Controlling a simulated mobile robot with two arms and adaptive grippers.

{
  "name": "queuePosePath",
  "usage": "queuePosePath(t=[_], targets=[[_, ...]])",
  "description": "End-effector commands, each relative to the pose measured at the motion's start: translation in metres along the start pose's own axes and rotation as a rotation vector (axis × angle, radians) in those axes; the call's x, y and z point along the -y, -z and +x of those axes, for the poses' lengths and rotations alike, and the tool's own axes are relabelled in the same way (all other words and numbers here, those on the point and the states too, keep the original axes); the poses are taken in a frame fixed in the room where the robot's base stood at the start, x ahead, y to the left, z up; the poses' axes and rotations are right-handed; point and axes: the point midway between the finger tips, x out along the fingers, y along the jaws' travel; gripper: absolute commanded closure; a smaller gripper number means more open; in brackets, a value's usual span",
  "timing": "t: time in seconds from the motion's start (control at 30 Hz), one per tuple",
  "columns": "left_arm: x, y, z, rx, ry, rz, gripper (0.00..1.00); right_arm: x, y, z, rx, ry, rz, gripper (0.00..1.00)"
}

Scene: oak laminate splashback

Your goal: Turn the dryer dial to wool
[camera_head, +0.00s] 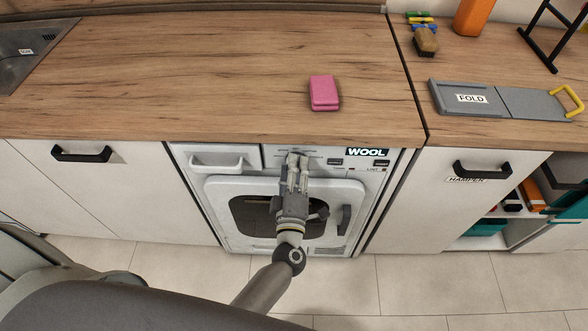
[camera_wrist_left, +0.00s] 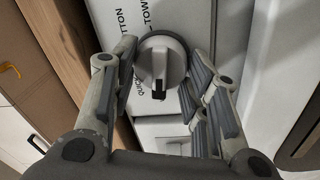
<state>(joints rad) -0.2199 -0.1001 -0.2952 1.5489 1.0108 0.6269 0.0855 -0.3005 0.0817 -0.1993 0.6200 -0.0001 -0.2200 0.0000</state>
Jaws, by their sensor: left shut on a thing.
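My left gripper (camera_head: 297,158) reaches up to the panel and hides the dial in the head view. In the left wrist view, the round grey-white dial (camera_wrist_left: 161,62) sits between the fingers of my left gripper (camera_wrist_left: 160,72), which is shut on it. A dark mark on its grip points toward the bottom of that view. Partial labels such as COTTON, TOWEL and QUICK surround it. My right gripper is not in view.
A pink sponge-like block (camera_head: 323,93) lies on the wooden counter (camera_head: 200,70) above the dryer. A grey folding board (camera_head: 466,98) marked FOLD lies at the right. The dryer door handle (camera_head: 345,220) sticks out below the panel. A sink (camera_head: 30,50) is at the far left.

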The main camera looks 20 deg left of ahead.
Motion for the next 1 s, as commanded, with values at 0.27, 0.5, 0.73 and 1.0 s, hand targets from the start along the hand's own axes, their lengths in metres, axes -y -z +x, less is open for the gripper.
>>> queuePosePath(t=[0.27, 0.5, 0.73, 1.0], targets=[[0.002, -0.001, -0.001, 0.002, 0.005, -0.002, 0.49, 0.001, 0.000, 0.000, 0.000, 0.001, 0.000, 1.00], [0.001, 0.000, -0.001, 0.001, 0.002, -0.001, 0.36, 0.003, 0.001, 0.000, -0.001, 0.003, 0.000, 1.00], [0.001, 0.000, -0.003, 0.001, 0.002, -0.001, 0.36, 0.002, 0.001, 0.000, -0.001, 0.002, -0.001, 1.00], [0.002, -0.001, -0.047, 0.002, 0.006, -0.001, 0.36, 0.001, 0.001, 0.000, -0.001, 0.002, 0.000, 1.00]])
